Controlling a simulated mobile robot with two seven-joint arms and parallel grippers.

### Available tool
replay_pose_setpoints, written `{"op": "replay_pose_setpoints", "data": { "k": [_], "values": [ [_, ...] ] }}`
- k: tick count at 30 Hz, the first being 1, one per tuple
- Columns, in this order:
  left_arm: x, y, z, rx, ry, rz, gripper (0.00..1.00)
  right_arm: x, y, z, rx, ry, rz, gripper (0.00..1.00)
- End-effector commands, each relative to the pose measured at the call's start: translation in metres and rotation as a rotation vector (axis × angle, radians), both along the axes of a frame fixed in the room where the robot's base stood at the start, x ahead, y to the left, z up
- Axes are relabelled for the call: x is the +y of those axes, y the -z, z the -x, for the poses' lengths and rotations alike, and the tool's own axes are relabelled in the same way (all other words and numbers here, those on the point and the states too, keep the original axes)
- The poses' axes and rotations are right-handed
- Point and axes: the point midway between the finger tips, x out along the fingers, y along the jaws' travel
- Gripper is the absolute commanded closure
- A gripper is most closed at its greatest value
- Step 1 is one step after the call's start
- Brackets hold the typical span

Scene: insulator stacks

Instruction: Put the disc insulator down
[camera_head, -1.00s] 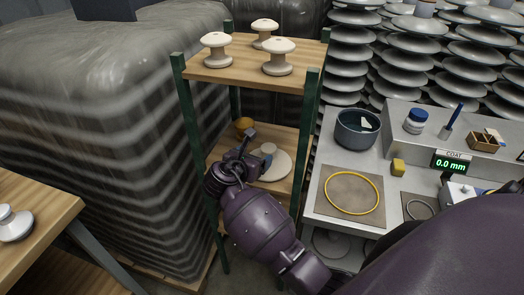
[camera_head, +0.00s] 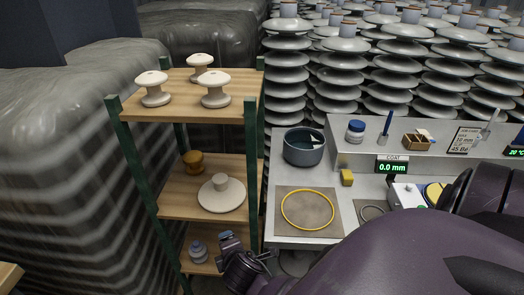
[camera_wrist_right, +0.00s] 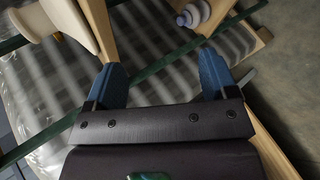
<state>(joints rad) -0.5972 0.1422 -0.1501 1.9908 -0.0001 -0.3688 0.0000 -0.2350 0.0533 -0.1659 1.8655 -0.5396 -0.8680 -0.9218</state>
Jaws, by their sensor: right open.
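The disc insulator (camera_head: 222,198), a wide pale disc with a short knob on top, rests upright on the middle shelf (camera_head: 176,207) of the green-posted rack. My right gripper (camera_head: 228,238) is below and in front of that shelf, apart from the disc. In the right wrist view its two blue fingers (camera_wrist_right: 162,75) are spread with nothing between them. A pale rounded piece at the top left of the wrist view is cut off, so I cannot tell which it is. My left gripper is not in view.
An amber-brown insulator (camera_head: 193,162) stands behind the disc. Several cream insulators (camera_head: 214,89) stand on the top shelf, and a grey one (camera_head: 198,252) on the lowest. A green post (camera_head: 251,180) is close to my right gripper. The grey bench (camera_head: 262,232) stands right.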

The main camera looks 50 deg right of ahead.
Motion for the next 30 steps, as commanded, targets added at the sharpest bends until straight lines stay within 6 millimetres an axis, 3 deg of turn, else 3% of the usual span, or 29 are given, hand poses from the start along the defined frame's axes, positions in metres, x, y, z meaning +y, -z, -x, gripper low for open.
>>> {"op": "replay_pose_setpoints", "data": {
  "k": [3,9,15,20,30],
  "values": [
    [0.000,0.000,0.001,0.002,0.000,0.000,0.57,0.000,0.016,0.036,-0.098,0.108,-0.297,0.21],
    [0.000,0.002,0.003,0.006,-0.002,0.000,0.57,0.002,0.024,0.087,-0.247,0.320,-0.793,0.21],
    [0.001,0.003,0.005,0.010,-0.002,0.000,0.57,0.000,0.020,0.119,-0.333,0.481,-1.114,0.21],
    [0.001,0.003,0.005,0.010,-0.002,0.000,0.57,0.000,0.018,0.126,-0.356,0.526,-1.201,0.21],
    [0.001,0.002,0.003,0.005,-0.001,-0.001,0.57,0.000,0.018,0.126,-0.356,0.527,-1.203,0.21]
  ]
}}
